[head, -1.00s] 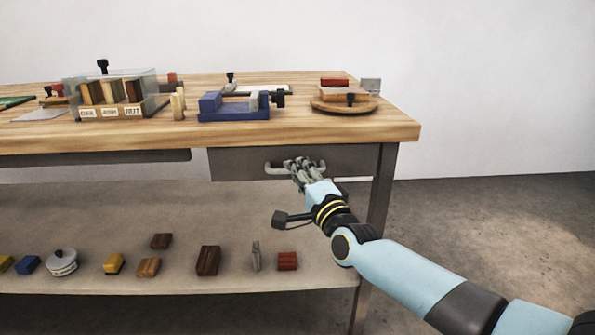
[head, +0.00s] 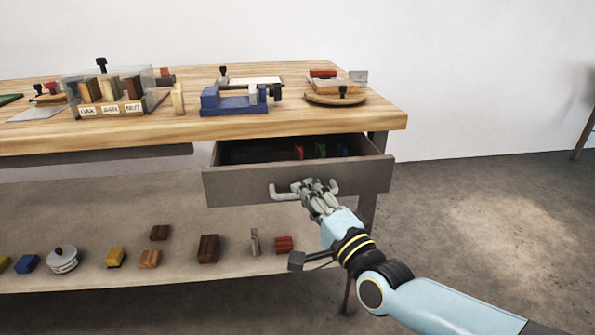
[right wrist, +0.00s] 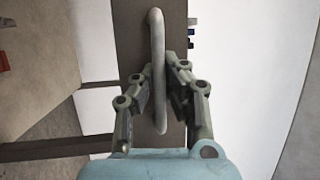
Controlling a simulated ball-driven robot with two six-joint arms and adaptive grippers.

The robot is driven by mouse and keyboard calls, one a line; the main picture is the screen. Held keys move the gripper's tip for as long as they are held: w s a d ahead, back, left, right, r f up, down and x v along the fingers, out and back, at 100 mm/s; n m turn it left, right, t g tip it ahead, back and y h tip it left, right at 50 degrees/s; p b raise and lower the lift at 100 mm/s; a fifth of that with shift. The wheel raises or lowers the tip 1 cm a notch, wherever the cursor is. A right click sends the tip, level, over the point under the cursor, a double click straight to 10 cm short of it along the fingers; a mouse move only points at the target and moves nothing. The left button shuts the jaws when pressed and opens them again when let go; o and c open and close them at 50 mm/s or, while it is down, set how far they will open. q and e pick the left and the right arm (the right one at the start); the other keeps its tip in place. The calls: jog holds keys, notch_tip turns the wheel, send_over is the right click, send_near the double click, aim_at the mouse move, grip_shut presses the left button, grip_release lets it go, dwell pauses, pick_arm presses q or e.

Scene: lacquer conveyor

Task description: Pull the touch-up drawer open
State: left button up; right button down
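The touch-up drawer (head: 235,188) under the bench top stands partly open in the head view, its grey front out from the bench. Several small red, green and blue items show inside it. Its light grey bar handle (head: 274,194) is on the front, and the handle also shows in the right wrist view (right wrist: 155,25). My left gripper is not in view.
The wooden bench top (head: 300,122) carries a clear box with wood samples (head: 105,100), a blue vise (head: 235,104) and a round board (head: 330,99). Several blocks and a lidded pot (head: 62,262) lie on the lower shelf (head: 185,272). Open floor lies to the right.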

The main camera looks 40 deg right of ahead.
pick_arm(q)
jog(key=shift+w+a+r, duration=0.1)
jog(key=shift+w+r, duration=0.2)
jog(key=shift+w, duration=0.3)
pick_arm(e)
jog(key=s+a, duration=0.4)
jog(key=s, duration=0.2)
jog(key=shift+s+f, duration=0.2)
jog(key=shift+s, duration=0.05)
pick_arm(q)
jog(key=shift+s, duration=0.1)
pick_arm(e)
jog(key=c, duration=1.4)
grip_release()
jog(key=shift+r, duration=0.1)
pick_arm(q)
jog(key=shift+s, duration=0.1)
pick_arm(e)
jog(key=v, duration=1.2)
jog(key=shift+d, duration=0.1)
jog(key=shift+w, duration=0.1)
